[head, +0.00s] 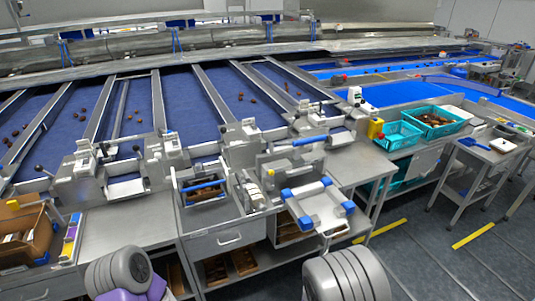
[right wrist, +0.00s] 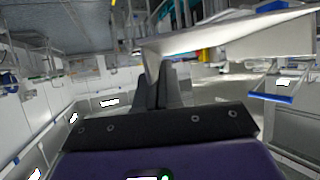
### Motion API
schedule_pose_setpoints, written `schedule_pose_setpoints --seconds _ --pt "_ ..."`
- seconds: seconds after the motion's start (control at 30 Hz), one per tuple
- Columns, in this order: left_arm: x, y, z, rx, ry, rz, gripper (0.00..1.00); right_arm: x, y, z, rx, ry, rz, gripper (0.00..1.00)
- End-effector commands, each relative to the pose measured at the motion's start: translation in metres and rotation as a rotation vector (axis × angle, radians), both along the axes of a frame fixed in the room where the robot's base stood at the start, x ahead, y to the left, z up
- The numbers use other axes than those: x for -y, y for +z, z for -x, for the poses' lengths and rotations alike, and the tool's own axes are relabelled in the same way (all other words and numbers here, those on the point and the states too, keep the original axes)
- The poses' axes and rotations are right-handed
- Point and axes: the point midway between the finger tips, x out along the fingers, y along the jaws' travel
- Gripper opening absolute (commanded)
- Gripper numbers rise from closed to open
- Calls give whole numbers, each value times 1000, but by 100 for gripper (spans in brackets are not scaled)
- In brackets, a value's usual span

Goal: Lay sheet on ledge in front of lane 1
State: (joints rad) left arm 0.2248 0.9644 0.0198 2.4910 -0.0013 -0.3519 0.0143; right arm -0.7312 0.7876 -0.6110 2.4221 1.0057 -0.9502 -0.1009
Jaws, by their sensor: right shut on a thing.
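In the right wrist view my right gripper (right wrist: 155,92) has its dark fingers shut on the edge of a thin, pale grey-white sheet (right wrist: 225,35). The sheet stretches from the fingers to the right, seen at a shallow angle. I cannot make out the sheet or my right gripper in the head view. There, sloping blue lanes (head: 180,90) carry scattered dates, with a grey metal ledge (head: 118,225) at their front. No lane number can be read, so I cannot tell which is lane 1. My left gripper is not in view.
A grey-white tray-like unit with blue ends (head: 318,210) stands front centre, beside a shallow box of dates (head: 203,190). A cardboard box (head: 25,235) is at the left. Turquoise crates (head: 400,135) stand at the right. The left part of the ledge is largely clear.

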Motion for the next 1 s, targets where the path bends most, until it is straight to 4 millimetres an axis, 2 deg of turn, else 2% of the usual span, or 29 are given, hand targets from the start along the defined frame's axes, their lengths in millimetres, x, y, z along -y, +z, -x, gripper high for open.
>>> schedule_pose_setpoints --seconds 0.3,0.53,0.73,1.0 --pt "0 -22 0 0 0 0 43 -20 -20 -30 -4 356 -11 0" --pt "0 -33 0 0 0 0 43 -40 -29 -35 -4 579 -24 0" --pt "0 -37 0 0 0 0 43 -51 -32 -35 -2 681 -32 0" --pt "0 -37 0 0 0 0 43 -52 -32 -34 -2 701 -33 0"
